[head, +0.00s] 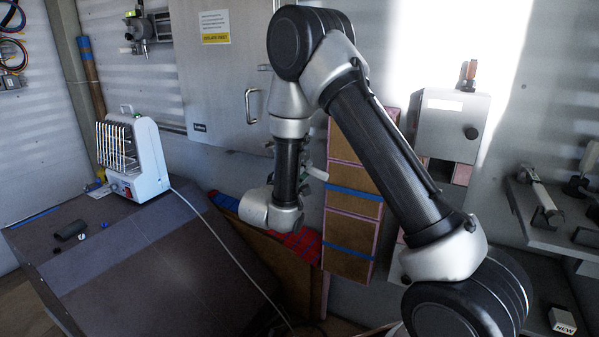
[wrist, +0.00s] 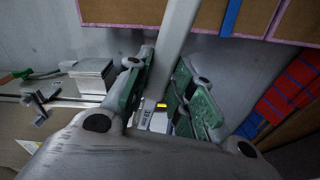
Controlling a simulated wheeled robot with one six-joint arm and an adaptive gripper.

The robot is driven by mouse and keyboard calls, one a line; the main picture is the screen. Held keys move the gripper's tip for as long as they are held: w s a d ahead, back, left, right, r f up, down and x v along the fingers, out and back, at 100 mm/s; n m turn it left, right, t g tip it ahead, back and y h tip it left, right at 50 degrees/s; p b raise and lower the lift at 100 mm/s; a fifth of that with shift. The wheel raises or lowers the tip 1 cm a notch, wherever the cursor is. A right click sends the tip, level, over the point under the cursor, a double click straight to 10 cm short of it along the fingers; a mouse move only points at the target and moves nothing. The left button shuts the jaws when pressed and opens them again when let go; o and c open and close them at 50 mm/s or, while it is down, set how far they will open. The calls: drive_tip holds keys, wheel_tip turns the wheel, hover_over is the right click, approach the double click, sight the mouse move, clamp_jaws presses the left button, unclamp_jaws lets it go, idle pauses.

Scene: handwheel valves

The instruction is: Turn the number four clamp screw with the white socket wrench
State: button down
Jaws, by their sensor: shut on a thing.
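My gripper (wrist: 166,66) has its green-padded fingers on both sides of a long pale bar, shut on it. The bar looks like the white socket wrench (wrist: 178,25); it runs up out of the wrist view, and its socket end cannot be made out. In the head view my gripper (head: 310,172) is mostly hidden behind my wrist, in front of the brown panels by the wall. I cannot make out a clamp screw or a number four in either view.
Brown, pink-edged panels (head: 350,222) with blue bands stand against the wall. A white heater (head: 148,160) sits on the dark bench (head: 150,265) at left, its cable trailing across. A grey shelf (head: 560,228) with fittings is at right. A grey block (wrist: 92,75) lies left of the fingers.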

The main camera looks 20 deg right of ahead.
drive_tip(key=shift+w+d, duration=0.5)
drive_tip(key=shift+d, duration=0.05)
drive_tip(key=shift+w+a+f+m, duration=0.15)
drive_tip(key=shift+a+f+m, duration=0.05)
drive_tip(key=shift+f+m, duration=0.5)
idle(2.3)
drive_tip(key=shift+r, duration=0.1)
